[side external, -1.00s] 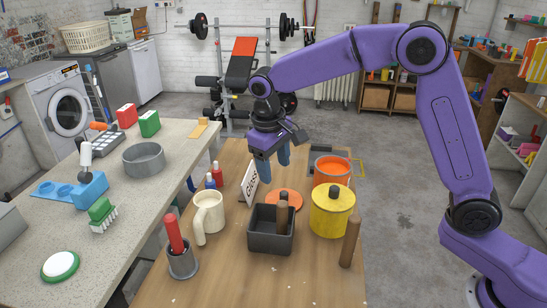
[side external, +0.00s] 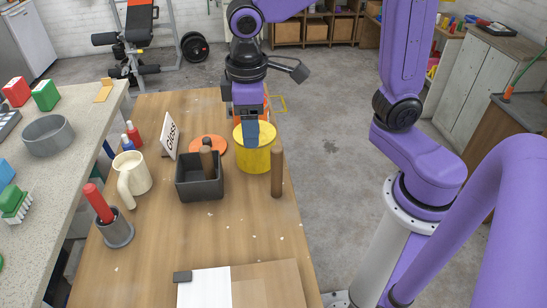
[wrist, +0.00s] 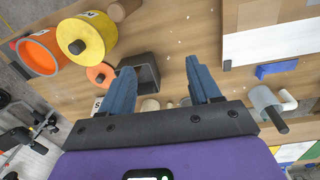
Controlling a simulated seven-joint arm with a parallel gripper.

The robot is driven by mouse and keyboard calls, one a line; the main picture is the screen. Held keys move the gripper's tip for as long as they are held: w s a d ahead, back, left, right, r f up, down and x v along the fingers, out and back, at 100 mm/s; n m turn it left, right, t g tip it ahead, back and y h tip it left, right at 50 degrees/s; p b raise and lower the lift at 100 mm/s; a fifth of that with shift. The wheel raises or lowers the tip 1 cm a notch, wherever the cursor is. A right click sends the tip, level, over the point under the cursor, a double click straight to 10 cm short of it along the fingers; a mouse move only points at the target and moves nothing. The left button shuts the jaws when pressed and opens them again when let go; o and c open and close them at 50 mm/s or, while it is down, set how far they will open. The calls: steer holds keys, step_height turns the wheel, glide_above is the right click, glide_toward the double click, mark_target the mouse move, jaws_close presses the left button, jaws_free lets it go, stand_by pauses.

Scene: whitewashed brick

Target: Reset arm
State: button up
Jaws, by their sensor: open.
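My gripper (side external: 252,118) hangs above the wooden table with its blue fingers pointing down. In the side view it overlaps the back of the yellow pot (side external: 258,158). In the wrist view the two fingers (wrist: 162,88) are spread wide with nothing between them. A black square box (wrist: 142,70) lies below, partly hidden behind the left finger. The orange pot (wrist: 38,54) and the yellow pot (wrist: 88,40) are to the left in that view.
On the table (side external: 165,240) stand a cream mug (side external: 138,172), a grey cup (side external: 117,232) with a red-handled tool, a wooden dowel (side external: 277,172), an orange lid (side external: 208,144) and a "Gloss" sign (side external: 168,138). A white sheet (side external: 205,288) lies at the front.

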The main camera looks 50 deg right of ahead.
steer(key=s+d+f+n, duration=0.1)
steer(key=s+d, duration=0.3)
steer(key=s, duration=0.4)
steer(key=s+d+f+n+y, duration=0.1)
steer(key=s+d+f+n, duration=0.1)
steer(key=s+d, duration=0.3)
steer(key=s+n, duration=0.1)
steer(key=s, duration=0.2)
steer(key=shift+s+n, duration=0.3)
steer(key=shift+s, duration=0.1)
